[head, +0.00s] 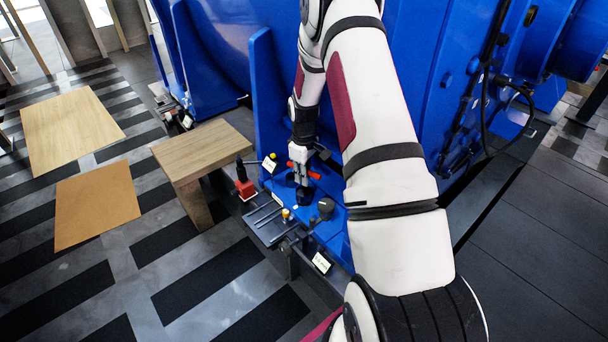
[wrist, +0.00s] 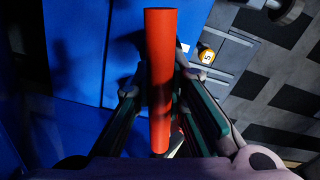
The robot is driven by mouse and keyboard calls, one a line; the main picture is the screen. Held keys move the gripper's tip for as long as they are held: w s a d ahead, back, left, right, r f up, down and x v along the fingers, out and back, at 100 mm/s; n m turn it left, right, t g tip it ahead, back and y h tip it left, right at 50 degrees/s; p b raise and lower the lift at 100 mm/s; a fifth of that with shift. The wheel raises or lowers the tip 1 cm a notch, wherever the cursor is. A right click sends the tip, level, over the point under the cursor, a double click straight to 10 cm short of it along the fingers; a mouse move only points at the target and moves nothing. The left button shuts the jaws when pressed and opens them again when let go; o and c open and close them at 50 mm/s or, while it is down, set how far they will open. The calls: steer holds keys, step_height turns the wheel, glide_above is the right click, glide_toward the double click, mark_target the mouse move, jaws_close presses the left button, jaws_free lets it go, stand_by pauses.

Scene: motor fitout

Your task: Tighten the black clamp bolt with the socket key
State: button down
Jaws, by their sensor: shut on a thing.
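The socket key has a red cross handle (head: 313,174), and that red bar (wrist: 160,80) runs lengthwise through the middle of the wrist view. My gripper (head: 301,163) is shut on the key, with its fingers on both sides of the red bar (wrist: 160,100). In the head view the gripper points down over the blue motor foot. A dark piece (head: 304,196) stands on the blue surface directly below the key. I cannot tell whether it is the key's socket end or the black clamp bolt, nor whether the two are engaged.
The blue motor housing (head: 265,80) rises behind. A round dark knob (head: 326,207) is close by.

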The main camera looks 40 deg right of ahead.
steer(key=shift+f+b, duration=0.4)
steer(key=shift+f, duration=0.3)
stand_by(0.5)
steer(key=shift+m, duration=1.4)
steer(key=shift+m, duration=2.8)
